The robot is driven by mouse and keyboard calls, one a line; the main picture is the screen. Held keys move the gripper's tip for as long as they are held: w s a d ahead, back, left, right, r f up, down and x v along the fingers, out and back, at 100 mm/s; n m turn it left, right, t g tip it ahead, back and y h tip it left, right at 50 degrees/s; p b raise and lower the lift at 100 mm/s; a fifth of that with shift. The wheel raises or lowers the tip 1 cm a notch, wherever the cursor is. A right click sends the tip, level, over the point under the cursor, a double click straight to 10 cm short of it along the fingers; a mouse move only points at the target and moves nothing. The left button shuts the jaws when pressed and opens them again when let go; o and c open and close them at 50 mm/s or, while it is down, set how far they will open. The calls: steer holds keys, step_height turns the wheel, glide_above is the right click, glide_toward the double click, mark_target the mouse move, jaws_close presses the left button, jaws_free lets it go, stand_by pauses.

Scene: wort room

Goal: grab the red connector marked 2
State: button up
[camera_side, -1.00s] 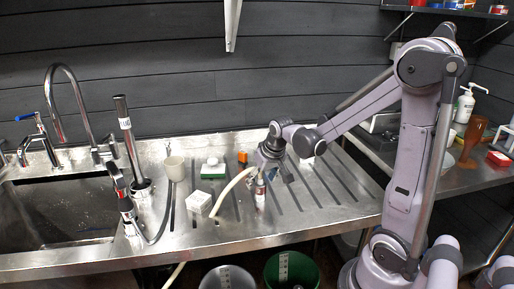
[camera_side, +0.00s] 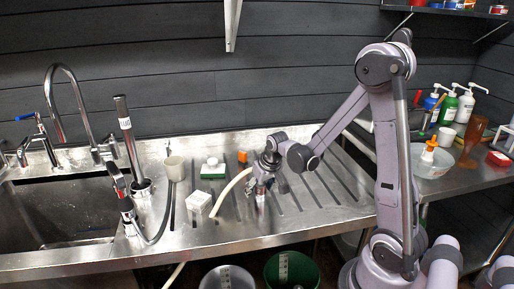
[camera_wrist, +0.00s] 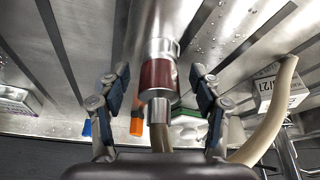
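A red connector (camera_wrist: 158,78) with metal ends stands between my gripper's two fingers in the wrist view; a beige hose (camera_wrist: 270,118) shows beside it. No number is readable on it. My gripper (camera_wrist: 160,80) is open, with a visible gap between each blue-padded finger and the connector. In the side view my gripper (camera_side: 264,180) is low over the ribbed steel drainboard, at the upper part of the connector (camera_side: 261,199). The gripper partly hides the connector there.
A white box (camera_side: 199,203) and the beige hose (camera_side: 229,189) are left of the gripper. The drainboard's right side is clear.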

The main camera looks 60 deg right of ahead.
jaws_close()
